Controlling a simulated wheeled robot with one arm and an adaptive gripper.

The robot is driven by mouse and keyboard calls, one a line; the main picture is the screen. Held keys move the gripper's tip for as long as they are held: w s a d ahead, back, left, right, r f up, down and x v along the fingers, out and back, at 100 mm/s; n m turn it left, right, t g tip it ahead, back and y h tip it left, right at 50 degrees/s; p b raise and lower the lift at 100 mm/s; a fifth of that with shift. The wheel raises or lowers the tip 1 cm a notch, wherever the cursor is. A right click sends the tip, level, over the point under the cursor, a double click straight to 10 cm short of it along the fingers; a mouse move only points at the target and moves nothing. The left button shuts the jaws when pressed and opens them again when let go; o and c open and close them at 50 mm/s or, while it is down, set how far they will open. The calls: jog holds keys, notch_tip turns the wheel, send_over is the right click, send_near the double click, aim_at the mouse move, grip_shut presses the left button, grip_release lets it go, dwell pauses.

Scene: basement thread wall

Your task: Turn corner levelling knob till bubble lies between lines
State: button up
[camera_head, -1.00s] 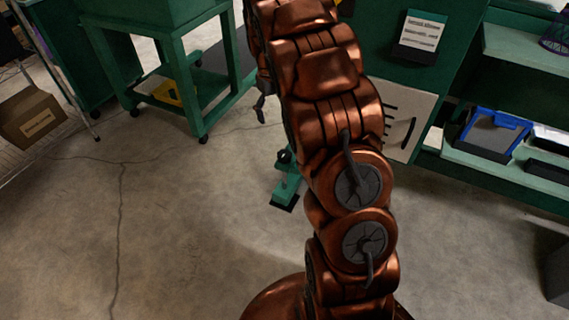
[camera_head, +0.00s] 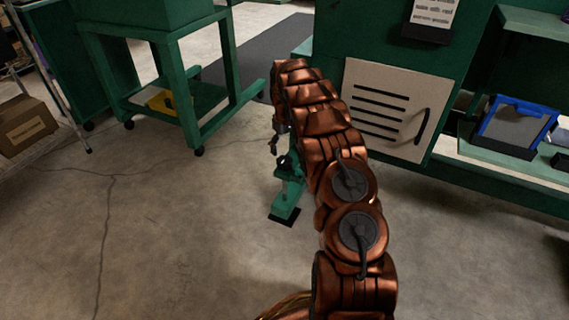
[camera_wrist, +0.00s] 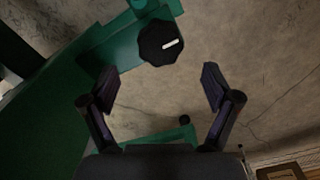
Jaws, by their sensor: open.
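A black faceted knob (camera_wrist: 161,43) with a white pointer line sits on a green part (camera_wrist: 110,48) in the wrist view. My gripper (camera_wrist: 160,79) is open and empty. Its two dark fingers are spread to either side below the knob in the picture, apart from it. In the head view, my gripper (camera_head: 276,141) hangs just above a green foot bracket (camera_head: 287,196) with a dark knob (camera_head: 287,164) and a black pad on the floor. My arm hides part of the area behind it. No bubble or level lines can be made out in either view.
A green cabinet with a beige slotted panel (camera_head: 395,108) stands behind my arm. A shelf with a blue-framed tray (camera_head: 515,122) is at the right. The floor at front left is clear.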

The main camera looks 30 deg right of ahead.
aim_at(284, 159)
notch_tip(284, 159, down, 7)
jog(key=shift+f+b, duration=0.1)
jog(key=shift+b, duration=1.1)
jog(key=c, duration=1.1)
